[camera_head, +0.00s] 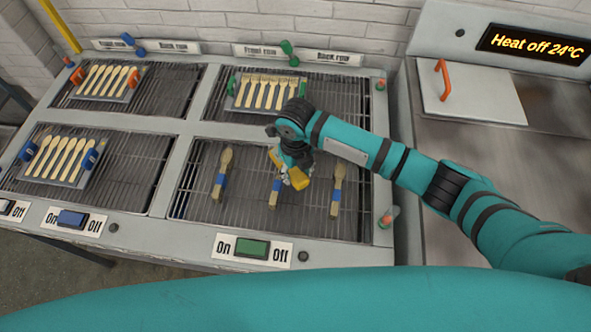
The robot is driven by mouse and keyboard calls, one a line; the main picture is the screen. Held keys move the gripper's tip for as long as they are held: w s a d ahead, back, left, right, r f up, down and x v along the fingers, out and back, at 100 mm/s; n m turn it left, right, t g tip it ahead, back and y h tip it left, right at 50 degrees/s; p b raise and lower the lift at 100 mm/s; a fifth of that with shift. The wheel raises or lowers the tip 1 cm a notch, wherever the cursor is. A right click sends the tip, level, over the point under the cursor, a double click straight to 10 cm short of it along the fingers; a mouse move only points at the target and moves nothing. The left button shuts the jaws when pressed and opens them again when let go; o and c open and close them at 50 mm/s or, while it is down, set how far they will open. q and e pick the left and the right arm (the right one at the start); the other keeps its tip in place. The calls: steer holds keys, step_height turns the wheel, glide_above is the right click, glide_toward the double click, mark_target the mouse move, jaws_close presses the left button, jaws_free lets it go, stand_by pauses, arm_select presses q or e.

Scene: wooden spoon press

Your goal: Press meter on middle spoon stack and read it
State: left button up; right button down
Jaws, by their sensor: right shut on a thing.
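Three wooden spoon stacks with blue bands lie apart on the front right grate: the left stack (222,174), the middle stack (274,192) and the right stack (338,190). My right gripper (292,172) is shut on a small yellow device, the meter (300,181), over the middle stack. The gripper and meter hide part of that stack. I cannot tell whether the meter touches it, and its display cannot be read. My left gripper is not in view.
Clamped trays of spoons stand on the other grates: orange-clamped (106,80), green-clamped (268,92) and blue-clamped (60,159). A green on/off switch (253,248) is on the front edge. A metal unit with a display (534,44) reads "Heat off 24°C".

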steer(key=shift+r+p, duration=2.55)
steer(key=shift+r, duration=0.55)
